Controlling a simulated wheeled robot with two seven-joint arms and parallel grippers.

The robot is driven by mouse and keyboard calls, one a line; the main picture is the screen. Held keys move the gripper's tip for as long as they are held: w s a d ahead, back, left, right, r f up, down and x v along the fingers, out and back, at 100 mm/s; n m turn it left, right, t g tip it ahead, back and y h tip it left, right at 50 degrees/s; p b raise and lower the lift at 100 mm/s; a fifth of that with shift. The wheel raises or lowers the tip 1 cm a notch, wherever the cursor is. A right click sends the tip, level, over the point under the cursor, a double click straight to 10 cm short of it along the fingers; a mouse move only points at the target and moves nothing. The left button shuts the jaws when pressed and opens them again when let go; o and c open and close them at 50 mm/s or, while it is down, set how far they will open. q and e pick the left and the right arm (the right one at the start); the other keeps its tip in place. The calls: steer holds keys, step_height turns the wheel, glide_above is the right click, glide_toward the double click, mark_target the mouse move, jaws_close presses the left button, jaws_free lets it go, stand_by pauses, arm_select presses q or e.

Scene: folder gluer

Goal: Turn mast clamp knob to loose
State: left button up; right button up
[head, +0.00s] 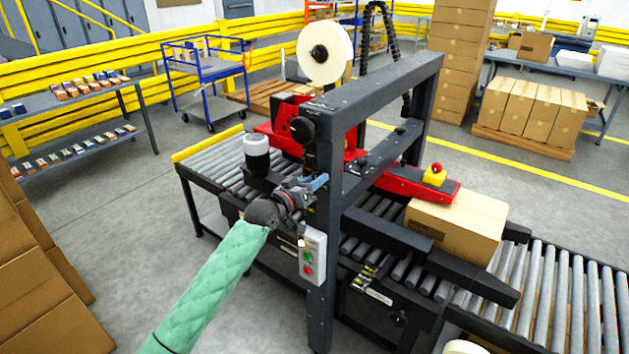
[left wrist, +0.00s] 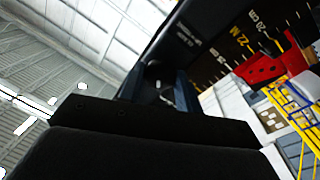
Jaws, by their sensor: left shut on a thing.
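My left gripper (head: 314,188) reaches in from the left to the near black post of the machine frame (head: 322,245). It is shut at the post's left side, above the push-button box, and a small blue part shows at its fingertips. The mast clamp knob is largely hidden by the gripper there, so I cannot tell its turn position. In the left wrist view the dark gripper body fills the lower part, with a dark rounded part (left wrist: 155,75) beyond it, beside a dark plate with a scale (left wrist: 215,42). My right gripper is not in view.
A push-button box (head: 312,256) hangs on the post just below the gripper. A black round knob (head: 301,130) sits higher on the red tape head. A carton (head: 458,226) lies on the roller conveyor at right. Stacked cartons (head: 45,270) stand at the left edge.

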arm_select(q)
steer(key=shift+n+t+y+p, duration=0.35)
steer(key=shift+n+p, duration=0.85)
steer(key=shift+n, duration=2)
steer(key=shift+n+t+y+p, duration=0.35)
steer(key=shift+n+p, duration=0.8)
steer(key=shift+n, duration=2.05)
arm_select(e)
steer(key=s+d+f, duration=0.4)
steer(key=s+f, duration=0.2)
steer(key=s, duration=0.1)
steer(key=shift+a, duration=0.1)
arm_select(q)
steer(key=o, duration=1)
steer(key=shift+f, duration=0.1)
